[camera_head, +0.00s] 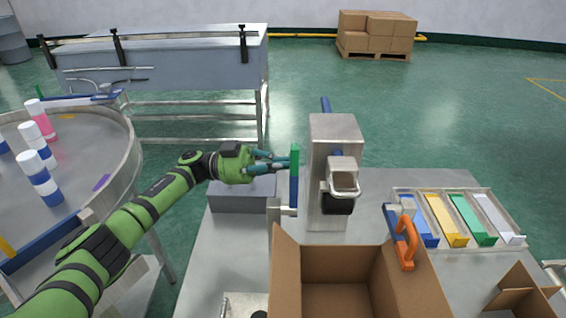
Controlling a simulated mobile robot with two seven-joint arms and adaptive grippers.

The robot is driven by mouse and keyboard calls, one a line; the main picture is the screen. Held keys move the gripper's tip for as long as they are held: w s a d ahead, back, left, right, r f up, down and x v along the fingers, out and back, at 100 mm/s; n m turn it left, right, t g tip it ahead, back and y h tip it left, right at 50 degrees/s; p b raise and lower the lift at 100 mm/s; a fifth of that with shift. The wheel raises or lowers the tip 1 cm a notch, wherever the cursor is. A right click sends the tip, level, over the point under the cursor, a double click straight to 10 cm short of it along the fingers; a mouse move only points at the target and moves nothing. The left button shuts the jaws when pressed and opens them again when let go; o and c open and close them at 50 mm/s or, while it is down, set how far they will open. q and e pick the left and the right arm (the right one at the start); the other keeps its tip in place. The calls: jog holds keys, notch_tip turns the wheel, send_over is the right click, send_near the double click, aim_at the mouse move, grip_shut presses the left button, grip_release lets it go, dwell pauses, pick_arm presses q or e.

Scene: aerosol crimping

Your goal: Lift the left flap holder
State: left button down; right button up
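An upright bar with a green upper part and a blue lower part (294,178) stands on a metal bracket behind the left side of the open cardboard box (283,271); it looks like the left flap holder. My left gripper (285,164) comes in from the left, with its teal fingers level with the green part. The fingertips are at or right beside the bar's left side. Whether they touch or grasp it I cannot tell, as the tips are partly hidden. My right gripper is out of view.
A grey metal machine (334,135) stands just right of the bar. A grey block (240,197) lies below my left gripper. An orange-handled tool (406,240) is at the box's right side. A tray (395,196) with coloured bins is farther right. A round table (85,170) with bottles stands left.

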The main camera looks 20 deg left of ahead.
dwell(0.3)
pick_arm(q)
jog(key=v, duration=1.2)
dwell(0.7)
